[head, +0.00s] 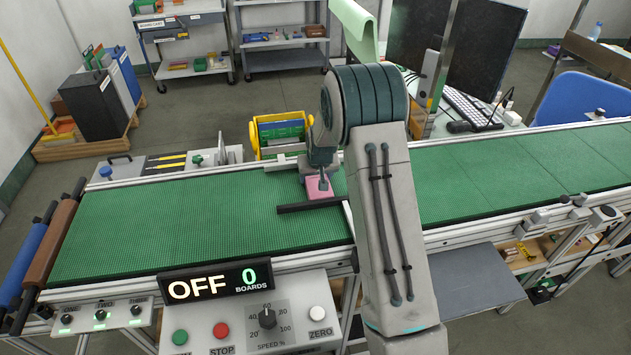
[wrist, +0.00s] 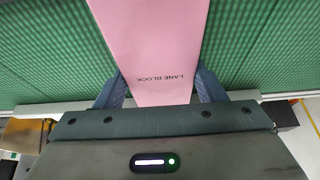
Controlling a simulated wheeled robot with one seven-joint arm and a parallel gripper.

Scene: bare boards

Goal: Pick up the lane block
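The lane block is a pink block (head: 318,187) on the green conveyor belt, near its far edge, below my gripper in the head view. In the wrist view the lane block (wrist: 163,45), lettered "LANE BLOCK", runs from the top edge down between the two fingers of my gripper (wrist: 161,88). One dark blue finger is on each side, close against the block's edges. No clear gap shows, but I cannot tell whether they press on it. The block appears to be at belt level; its underside is hidden. My arm covers part of the belt right of it.
A dark bar (head: 311,205) lies across the belt just in front of the block. The belt (head: 130,236) is clear to the left and the right. A control panel (head: 250,318) and an "OFF 0 BOARDS" display (head: 215,284) stand at the front. A yellow bin (head: 279,133) is behind the belt.

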